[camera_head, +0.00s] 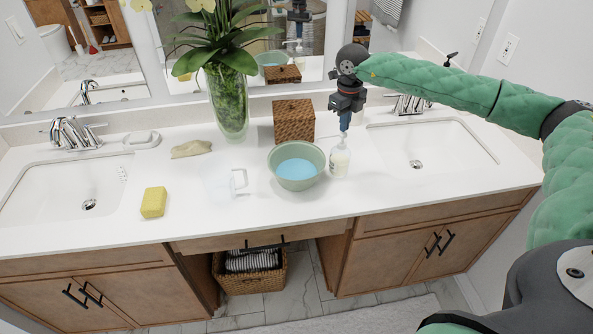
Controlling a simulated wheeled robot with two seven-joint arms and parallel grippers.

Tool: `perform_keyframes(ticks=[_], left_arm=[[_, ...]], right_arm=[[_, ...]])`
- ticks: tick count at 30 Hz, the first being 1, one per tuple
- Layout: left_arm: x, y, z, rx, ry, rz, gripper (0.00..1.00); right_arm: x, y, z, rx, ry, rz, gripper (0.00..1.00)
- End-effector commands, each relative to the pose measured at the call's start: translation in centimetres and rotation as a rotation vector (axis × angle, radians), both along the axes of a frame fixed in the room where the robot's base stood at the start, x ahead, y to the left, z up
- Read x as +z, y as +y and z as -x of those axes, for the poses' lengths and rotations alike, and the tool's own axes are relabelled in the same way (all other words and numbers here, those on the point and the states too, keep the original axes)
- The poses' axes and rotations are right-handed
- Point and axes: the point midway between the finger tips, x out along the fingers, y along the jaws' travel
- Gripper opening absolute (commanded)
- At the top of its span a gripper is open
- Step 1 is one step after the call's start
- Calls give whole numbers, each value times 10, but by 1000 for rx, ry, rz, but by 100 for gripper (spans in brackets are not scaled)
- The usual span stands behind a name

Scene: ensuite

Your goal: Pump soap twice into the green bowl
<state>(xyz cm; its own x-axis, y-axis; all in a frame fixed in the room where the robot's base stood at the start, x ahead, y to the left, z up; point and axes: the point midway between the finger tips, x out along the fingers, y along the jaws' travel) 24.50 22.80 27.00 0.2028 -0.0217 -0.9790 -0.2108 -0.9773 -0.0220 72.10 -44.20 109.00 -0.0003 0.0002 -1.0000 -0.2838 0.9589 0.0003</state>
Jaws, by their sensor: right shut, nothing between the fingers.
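The green bowl (278,179) stands on the white counter and has blue liquid in it. The soap bottle (339,160) stands upright just right of the bowl, with its pump head on the bowl's side. My right gripper (345,124) points down directly over the bottle, its fingers shut and empty at the top of the pump. The fingertips cover much of the pump head, so I cannot tell if they touch it or how far it is pressed. My left gripper is out of view.
A woven box (294,122) stands behind the bowl, and a glass vase with a plant (229,105) stands left of it. A clear pitcher (217,182), a yellow sponge (153,202) and a beige cloth (191,149) lie farther left. Sinks flank the counter; its front strip is clear.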

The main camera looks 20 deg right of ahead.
Motion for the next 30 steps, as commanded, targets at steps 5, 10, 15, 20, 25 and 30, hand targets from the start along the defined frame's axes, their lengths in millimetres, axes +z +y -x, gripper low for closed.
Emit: perform_keyframes(ticks=[5, 10, 15, 20, 25, 30], left_arm=[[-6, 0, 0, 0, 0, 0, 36], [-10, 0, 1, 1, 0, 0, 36], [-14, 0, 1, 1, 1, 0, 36], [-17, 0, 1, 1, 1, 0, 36], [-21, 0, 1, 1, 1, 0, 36], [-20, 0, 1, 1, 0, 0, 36]], right_arm=[[-7, 0, 0, 0, 0, 0, 0], [-11, 0, 0, 0, 0, 0, 0], [-16, 0, 0, 0, 1, 0, 0], [-21, 0, 0, 0, 1, 0, 0], [-26, 0, 0, 0, 2, 1, 0], [-25, 0, 0, 0, 2, 1, 0]])
